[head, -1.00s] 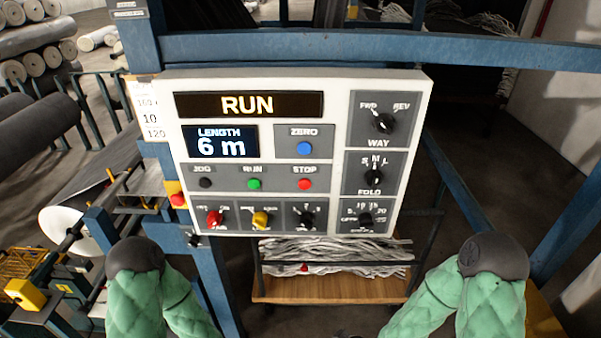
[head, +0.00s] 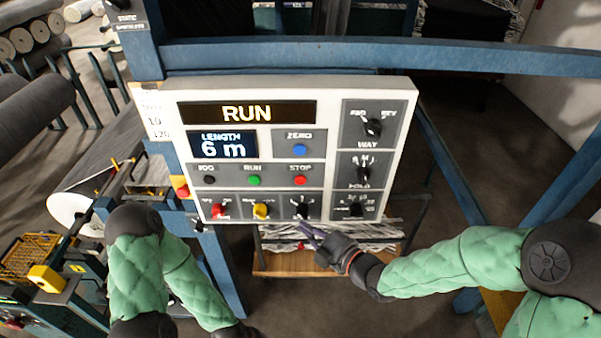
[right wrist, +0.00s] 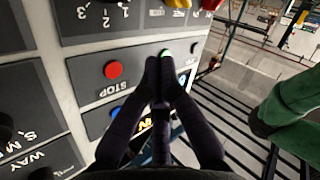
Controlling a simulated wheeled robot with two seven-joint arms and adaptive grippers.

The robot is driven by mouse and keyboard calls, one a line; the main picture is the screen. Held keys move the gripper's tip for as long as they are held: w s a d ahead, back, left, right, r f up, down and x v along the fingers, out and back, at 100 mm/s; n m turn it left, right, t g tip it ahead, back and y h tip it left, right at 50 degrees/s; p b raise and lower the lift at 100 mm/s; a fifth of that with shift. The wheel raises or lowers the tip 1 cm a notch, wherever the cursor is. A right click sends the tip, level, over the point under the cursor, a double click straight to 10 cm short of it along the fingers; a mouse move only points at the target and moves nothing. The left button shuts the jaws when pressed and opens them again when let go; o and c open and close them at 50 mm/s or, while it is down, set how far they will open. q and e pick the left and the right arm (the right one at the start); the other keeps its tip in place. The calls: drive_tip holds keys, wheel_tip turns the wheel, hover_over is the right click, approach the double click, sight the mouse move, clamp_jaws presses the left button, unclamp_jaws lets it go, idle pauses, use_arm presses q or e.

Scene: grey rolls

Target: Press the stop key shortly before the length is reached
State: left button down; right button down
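The red stop key (head: 300,180) is on the white control panel (head: 409,105), right of the green run key (head: 254,181). In the right wrist view the stop key (right wrist: 113,70) lies left of my fingertips, clear of them. The top display (head: 246,113) reads RUN; the length display (head: 222,145) reads 6 m. My right gripper (head: 307,230) is below the panel's lower edge, its fingers pointing up-left. In the right wrist view the right gripper (right wrist: 159,62) has its fingertips together, holding nothing, and they partly cover the run key. My left gripper is out of view.
The blue zero key (head: 300,150), the black jog key (head: 209,180) and several knobs surround the stop key. A blue frame beam (head: 400,55) crosses behind the panel. A wooden cart (head: 290,262) with grey strips stands below.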

sight(300, 180)
drive_tip(key=r, duration=0.2)
drive_tip(key=r+n+y, duration=0.1)
drive_tip(key=s+a+r+n+p, duration=0.1)
drive_tip(key=r, duration=0.1)
drive_tip(key=shift+r, duration=0.3)
drive_tip(key=shift+w, duration=0.15)
drive_tip(key=w, duration=0.8)
drive_tip(key=shift+w+p, duration=0.3)
drive_tip(key=shift+p, duration=0.1)
drive_tip(key=shift+w, duration=0.1)
idle(0.9)
